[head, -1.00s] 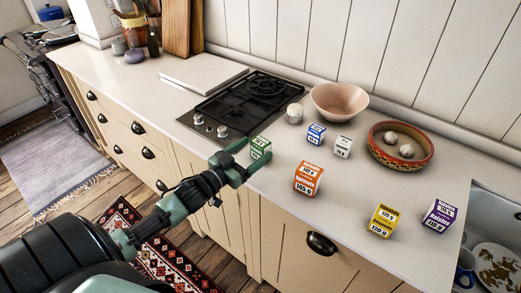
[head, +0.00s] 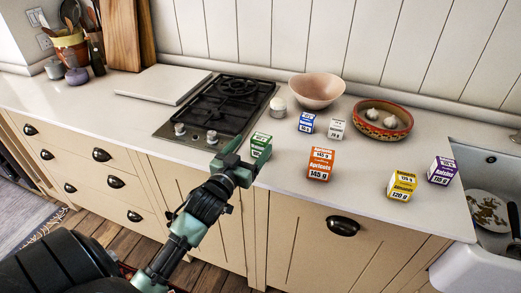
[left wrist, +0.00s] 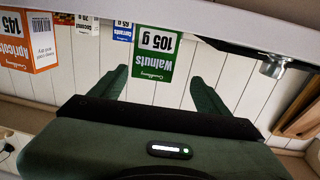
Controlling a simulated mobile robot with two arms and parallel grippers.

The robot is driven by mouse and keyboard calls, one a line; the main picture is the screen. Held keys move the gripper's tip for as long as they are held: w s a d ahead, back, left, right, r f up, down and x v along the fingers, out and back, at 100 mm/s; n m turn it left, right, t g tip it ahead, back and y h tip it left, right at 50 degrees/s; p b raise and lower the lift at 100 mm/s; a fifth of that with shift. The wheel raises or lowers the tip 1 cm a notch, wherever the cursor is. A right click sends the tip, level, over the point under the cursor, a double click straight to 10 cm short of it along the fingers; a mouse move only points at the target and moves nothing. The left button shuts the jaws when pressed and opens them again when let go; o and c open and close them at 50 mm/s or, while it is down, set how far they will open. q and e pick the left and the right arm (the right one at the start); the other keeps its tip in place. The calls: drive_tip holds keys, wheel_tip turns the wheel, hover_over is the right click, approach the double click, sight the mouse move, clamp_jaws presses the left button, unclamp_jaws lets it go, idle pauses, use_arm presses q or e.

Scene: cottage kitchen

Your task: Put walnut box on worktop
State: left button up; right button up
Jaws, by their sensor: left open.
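The green walnut box (head: 261,145) stands upright on the pale worktop (head: 352,176), near its front edge and just right of the hob. My left gripper (head: 240,157) is at the worktop's front edge, close to the box, with its fingers apart. In the left wrist view, which is upside down, the walnut box (left wrist: 157,55) appears between the two fingertips (left wrist: 160,76), with a gap on each side. I cannot tell how deep it sits between them. My right gripper is not in view.
An orange apricots box (head: 320,164) stands to the right, with blue (head: 306,122) and white (head: 335,128) boxes behind. Yellow (head: 401,186) and purple (head: 442,171) boxes stand farther right. A pink bowl (head: 316,91), a garlic dish (head: 383,120) and the hob (head: 215,112) sit farther back.

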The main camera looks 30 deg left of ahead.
sight(264, 135)
use_arm(q)
drive_tip(key=w+p, duration=0.1)
drive_tip(key=w, duration=0.5)
drive_tip(key=shift+w, duration=0.35)
drive_tip(key=shift+w+f+p, duration=0.1)
drive_tip(key=shift+w+p, duration=0.2)
drive_tip(key=shift+w, duration=0.25)
drive_tip(key=c, duration=0.3)
clamp_jaws()
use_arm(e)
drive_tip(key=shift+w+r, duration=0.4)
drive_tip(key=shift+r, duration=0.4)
